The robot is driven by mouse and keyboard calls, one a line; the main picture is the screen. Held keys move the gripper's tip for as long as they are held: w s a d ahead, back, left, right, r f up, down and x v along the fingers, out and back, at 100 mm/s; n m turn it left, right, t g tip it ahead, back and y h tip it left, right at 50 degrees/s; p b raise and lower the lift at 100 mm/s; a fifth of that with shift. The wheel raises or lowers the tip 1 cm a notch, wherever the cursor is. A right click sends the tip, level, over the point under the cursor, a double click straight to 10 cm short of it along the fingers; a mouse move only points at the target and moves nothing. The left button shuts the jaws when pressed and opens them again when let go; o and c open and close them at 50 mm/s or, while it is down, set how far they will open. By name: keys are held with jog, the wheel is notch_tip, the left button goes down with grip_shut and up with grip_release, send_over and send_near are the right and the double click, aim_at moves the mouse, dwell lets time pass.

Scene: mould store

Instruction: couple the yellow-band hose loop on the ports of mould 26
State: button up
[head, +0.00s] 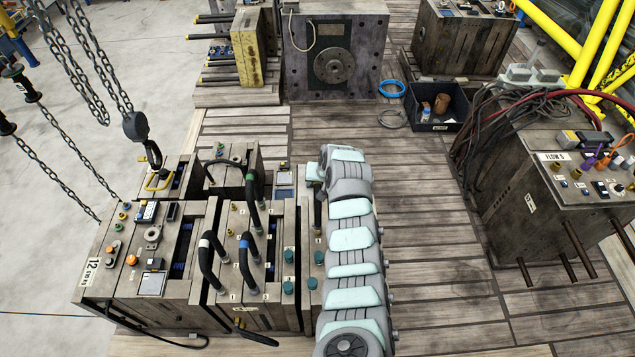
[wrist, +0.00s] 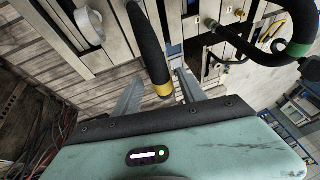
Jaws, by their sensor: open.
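The yellow-band hose loop is a thick black hose (wrist: 148,45) with a yellow band (wrist: 163,90), in the wrist view. Its banded part lies between the fingers of my gripper (wrist: 160,78), close to the palm. The fingers are apart on either side of it, and I cannot tell whether either touches it. In the head view, my arm's end hides the fingers, and a dark hose part (head: 318,210) shows just beside it. I cannot read a number 26 on any mould, and cannot tell which ports belong to it.
White-band (head: 206,262), blue-band (head: 246,262) and green-band (head: 251,190) hose loops stand close to the left of my arm. Plank floor (head: 435,240) right of my arm is clear.

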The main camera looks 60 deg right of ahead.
jog(key=v, duration=0.7)
jog(key=shift+p, duration=0.35)
jog(key=shift+r, duration=0.2)
